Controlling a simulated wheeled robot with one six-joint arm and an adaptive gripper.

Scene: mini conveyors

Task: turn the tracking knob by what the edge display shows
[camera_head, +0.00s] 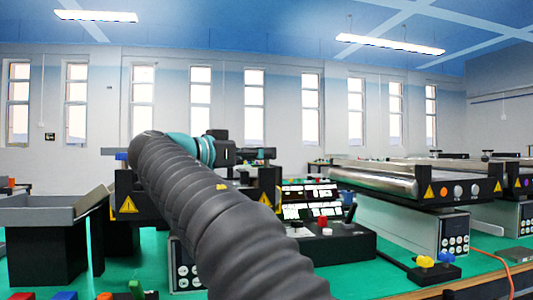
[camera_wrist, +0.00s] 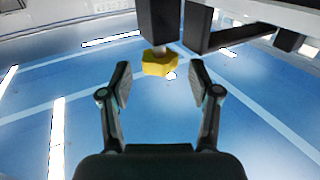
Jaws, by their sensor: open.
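A yellow lobed knob (camera_wrist: 158,65) shows in the wrist view, on a short stem by a dark block (camera_wrist: 158,22). My gripper (camera_wrist: 160,76) is open, with one finger on each side of the knob and a visible gap on both sides. I cannot tell how far the knob is from the fingertips in depth. In the head view my gripper (camera_head: 268,153) is at the end of my arm, by the near conveyor, and the knob there cannot be made out. A black console (camera_head: 345,240) carries lit display panels (camera_head: 310,196); their content is too small to read.
A grey tray (camera_head: 45,212) on a black stand is at the left. A conveyor with a metal roller (camera_head: 375,180) stands at the right. My arm hides the middle.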

